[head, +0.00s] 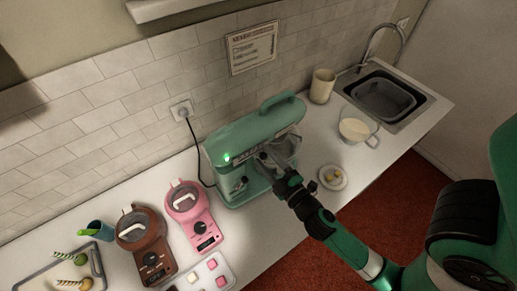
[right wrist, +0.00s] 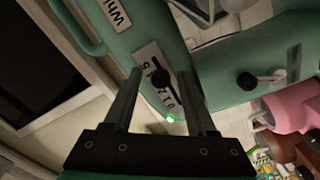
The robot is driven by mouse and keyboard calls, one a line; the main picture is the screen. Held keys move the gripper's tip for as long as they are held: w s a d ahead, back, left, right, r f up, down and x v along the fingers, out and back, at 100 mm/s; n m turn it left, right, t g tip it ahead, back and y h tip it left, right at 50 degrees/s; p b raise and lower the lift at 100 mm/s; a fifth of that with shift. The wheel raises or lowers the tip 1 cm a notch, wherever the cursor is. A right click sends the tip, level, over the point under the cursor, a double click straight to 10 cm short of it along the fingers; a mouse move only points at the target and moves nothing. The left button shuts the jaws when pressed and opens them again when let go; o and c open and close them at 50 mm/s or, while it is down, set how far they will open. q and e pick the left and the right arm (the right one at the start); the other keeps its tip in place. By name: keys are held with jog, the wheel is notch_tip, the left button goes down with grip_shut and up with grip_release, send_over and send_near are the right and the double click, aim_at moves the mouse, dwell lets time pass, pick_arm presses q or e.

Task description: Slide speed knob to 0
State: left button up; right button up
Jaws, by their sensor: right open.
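The green stand mixer (head: 232,143) stands on the counter against the tiled wall, with a lit green lamp (head: 227,157) on its side. In the right wrist view, a pale plate with numerals (right wrist: 148,58) carries the small black speed knob (right wrist: 158,79) in a slot. I cannot tell exactly which numeral the knob is at. My right gripper (head: 273,164) is at the mixer's near side, hiding part of it. In the wrist view its open fingers (right wrist: 161,73) appear on either side of the knob; contact cannot be told. My left gripper is not in view.
A second black knob (right wrist: 246,81) is on the mixer body. A pink machine (head: 189,207) and a brown one (head: 146,240) stand left of the mixer. A small plate (head: 322,184), glass bowl (head: 372,141), cream canister (head: 322,86) and sink (head: 408,82) are to the right.

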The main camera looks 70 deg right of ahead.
jog(key=shift+w+d, duration=0.1)
jog(key=shift+w, duration=0.05)
grip_shut()
dwell(1.4)
